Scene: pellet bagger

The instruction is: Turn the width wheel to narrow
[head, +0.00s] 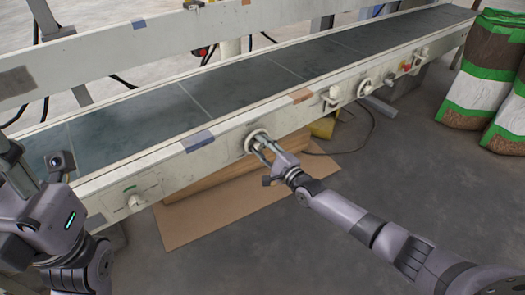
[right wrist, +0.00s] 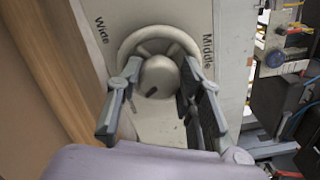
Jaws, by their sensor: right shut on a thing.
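The width wheel (head: 254,136) is a pale round handwheel on the front side of the conveyor. In the right wrist view it shows as a rim with spokes and a domed hub (right wrist: 160,74). The words "Wide" and "Middle" are printed left and right of it; no "Narrow" label is in view. A small dark mark shows low on the hub. My right gripper (head: 262,148) is shut on the wheel, with one finger on each side of the hub. My left gripper (head: 12,158) is at the left edge, away from the wheel; its fingers are unclear.
The conveyor belt (head: 240,84) runs from lower left to upper right. A white knob (head: 135,201) and further controls (head: 364,88) sit on the same side panel. Cardboard (head: 215,208) lies on the floor below. Green-and-white sacks (head: 485,85) stand at right. Open floor lies in front.

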